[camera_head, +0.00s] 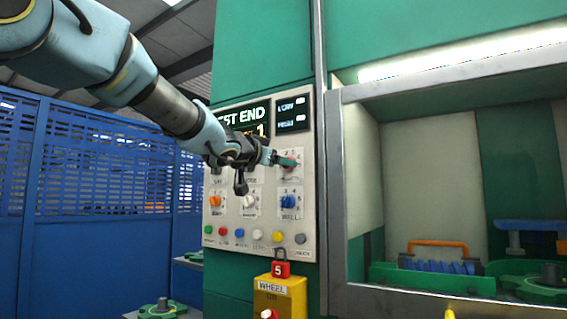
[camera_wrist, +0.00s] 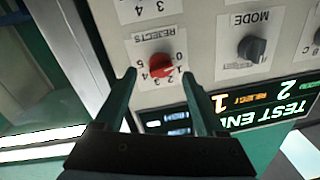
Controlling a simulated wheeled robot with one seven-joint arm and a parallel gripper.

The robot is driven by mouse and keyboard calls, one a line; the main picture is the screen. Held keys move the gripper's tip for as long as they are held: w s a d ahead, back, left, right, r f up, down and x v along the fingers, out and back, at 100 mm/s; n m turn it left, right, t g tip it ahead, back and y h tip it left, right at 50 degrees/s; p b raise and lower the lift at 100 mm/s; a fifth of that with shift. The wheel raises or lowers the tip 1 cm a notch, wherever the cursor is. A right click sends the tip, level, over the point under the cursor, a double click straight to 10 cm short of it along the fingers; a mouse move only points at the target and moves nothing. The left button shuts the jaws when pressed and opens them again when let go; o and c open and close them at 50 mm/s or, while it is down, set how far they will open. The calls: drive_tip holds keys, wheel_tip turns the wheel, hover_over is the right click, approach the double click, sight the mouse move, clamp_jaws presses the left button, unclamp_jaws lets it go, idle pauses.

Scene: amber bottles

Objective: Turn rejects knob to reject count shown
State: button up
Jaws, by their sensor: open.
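The red rejects knob (camera_wrist: 161,66) is on the grey control panel, with digits 0 to 5 around it, upside down in the wrist view. Its exact pointer setting is hard to read. My gripper (camera_wrist: 159,77) is open and empty, its fingertips on either side of the knob. I cannot tell whether they touch the panel. In the head view my gripper (camera_head: 283,158) reaches the upper right knob and mostly hides it. The display (camera_wrist: 255,103) reads TEST END, with an orange REJECT 1 and a green 2 beside it.
A dark MODE knob (camera_wrist: 252,47) sits beside the rejects knob. Orange (camera_head: 215,201), white (camera_head: 249,202) and blue (camera_head: 288,202) knobs and a row of coloured buttons (camera_head: 257,235) are lower on the panel. A red padlock (camera_head: 281,269) hangs below. A metal-framed bay (camera_head: 340,200) opens at right.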

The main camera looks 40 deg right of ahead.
drive_tip(key=shift+x, duration=1.4)
drive_tip(key=shift+c, duration=0.2)
clamp_jaws()
